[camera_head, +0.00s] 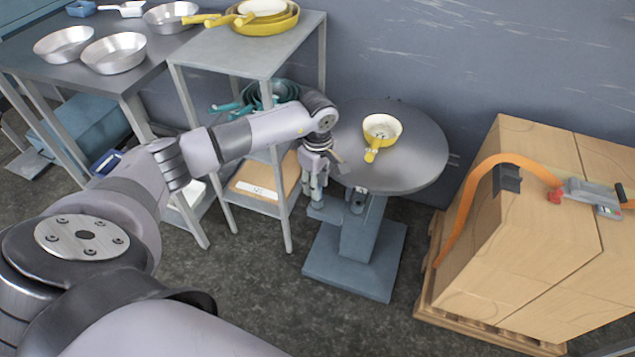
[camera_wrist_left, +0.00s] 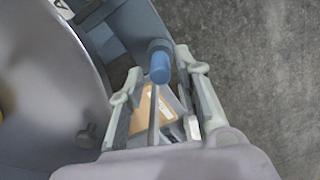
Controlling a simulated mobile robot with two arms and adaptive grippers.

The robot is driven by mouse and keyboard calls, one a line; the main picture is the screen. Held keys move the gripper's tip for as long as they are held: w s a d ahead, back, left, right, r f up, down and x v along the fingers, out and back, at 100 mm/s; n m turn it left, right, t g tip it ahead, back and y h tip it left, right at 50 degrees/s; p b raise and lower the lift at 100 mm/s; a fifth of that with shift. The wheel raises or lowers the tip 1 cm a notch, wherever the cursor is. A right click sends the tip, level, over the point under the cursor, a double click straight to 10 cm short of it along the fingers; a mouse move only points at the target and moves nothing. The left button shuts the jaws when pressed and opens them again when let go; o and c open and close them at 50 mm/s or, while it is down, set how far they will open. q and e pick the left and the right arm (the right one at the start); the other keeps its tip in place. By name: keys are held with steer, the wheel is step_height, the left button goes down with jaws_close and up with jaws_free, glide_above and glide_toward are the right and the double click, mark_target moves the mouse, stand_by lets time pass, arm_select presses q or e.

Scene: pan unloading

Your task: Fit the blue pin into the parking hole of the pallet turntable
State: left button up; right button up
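The pallet turntable (camera_head: 420,165) is a round grey top on a blue-grey pedestal with a square foot. Its top also fills the left of the left wrist view (camera_wrist_left: 50,100). The blue pin (camera_wrist_left: 160,66) shows in the left wrist view as a short blue cylinder with a darker end, between my fingertips. My left gripper (camera_head: 314,190) points down beside the turntable's left edge. Its fingers (camera_wrist_left: 160,64) are spread on either side of the pin, with no clear contact. I cannot make out the parking hole. My right gripper is not in view.
A small yellow-handled pan (camera_head: 382,128) rests on the turntable. A grey rack (camera_head: 240,55) with pans stands close on the left, and a steel table (camera_head: 70,65) with metal pans lies beyond it. Large strapped cartons (camera_head: 520,230) stand right of the turntable.

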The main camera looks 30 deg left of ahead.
arm_select(q)
steer(key=shift+o, duration=0.7)
steer(key=shift+r, duration=0.1)
step_height(320, 180, up, 12)
stand_by(0.3)
